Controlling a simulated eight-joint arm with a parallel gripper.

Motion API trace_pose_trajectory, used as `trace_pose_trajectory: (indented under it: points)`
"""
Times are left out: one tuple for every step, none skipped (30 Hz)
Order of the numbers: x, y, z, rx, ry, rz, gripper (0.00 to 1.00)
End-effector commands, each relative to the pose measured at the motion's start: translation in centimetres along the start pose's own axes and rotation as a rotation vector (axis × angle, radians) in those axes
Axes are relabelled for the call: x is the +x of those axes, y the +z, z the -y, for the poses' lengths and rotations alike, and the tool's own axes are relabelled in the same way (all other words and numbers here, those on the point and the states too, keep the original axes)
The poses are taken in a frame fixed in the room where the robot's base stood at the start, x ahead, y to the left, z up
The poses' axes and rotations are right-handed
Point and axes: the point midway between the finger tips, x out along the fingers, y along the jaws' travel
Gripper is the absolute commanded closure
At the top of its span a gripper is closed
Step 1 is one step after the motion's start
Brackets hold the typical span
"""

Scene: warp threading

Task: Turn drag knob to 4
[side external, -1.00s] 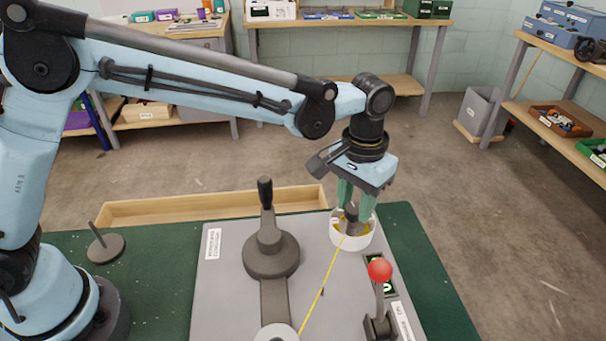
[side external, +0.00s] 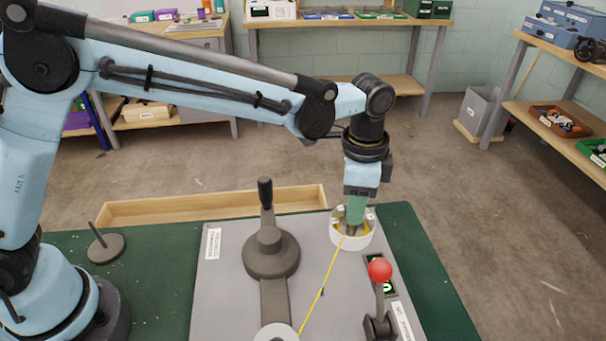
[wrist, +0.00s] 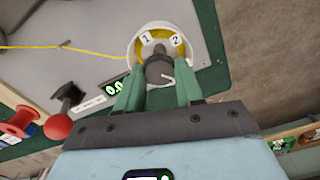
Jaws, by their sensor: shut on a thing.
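The drag knob is dark grey and shows in the wrist view (wrist: 158,68), standing inside a white ring (wrist: 136,36) with a yellow inside. The labels 1 and 2 show on the ring's far side; other labels are hidden. A small white mark shows on the knob. My gripper (wrist: 160,84) has its two green fingers shut on the knob, one on each side. In the side view my gripper (side external: 355,218) points straight down into the ring (side external: 353,240), its fingers seen edge-on and hiding most of the knob.
A yellow thread (side external: 321,290) runs from the ring across the grey plate (side external: 225,290). A red-balled lever (side external: 380,270) stands close in front of the ring, beside a small green display (wrist: 114,88) that seems to read 0.0. A dark crank (side external: 268,240) stands to the left.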

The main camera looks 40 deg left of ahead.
Motion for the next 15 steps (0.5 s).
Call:
trace_pose_trajectory:
  points:
    - [-0.11, -0.01, -0.01, 0.046, 0.000, 0.000, 0.94]
    - [-0.11, -0.01, -0.01, 0.074, 0.000, 0.000, 0.94]
    - [-0.11, -0.01, -0.02, 0.112, 0.000, 0.000, 0.94]
    - [-0.11, -0.01, -0.02, 0.141, 0.000, 0.000, 0.94]
    - [-0.11, 0.00, -0.02, 0.169, 0.000, 0.000, 0.94]
    - [-0.11, 0.00, -0.02, 0.207, 0.000, 0.000, 0.94]
    - [-0.11, 0.00, -0.02, 0.235, 0.000, 0.000, 0.94]
    - [-0.11, 0.00, -0.03, 0.263, 0.000, 0.000, 0.94]
    - [-0.11, 0.00, -0.03, 0.300, 0.000, 0.000, 0.94]
    - [-0.11, 0.00, -0.03, 0.326, 0.000, 0.000, 0.94]
    - [-0.11, 0.00, -0.03, 0.352, 0.000, 0.000, 0.94]
    - [-0.11, 0.00, -0.04, 0.387, 0.000, 0.000, 0.94]
    - [-0.11, 0.00, -0.04, 0.411, 0.000, 0.000, 0.94]
    - [-0.11, 0.00, -0.04, 0.435, 0.000, 0.000, 0.94]
    - [-0.11, 0.00, -0.04, 0.465, 0.000, 0.000, 0.94]
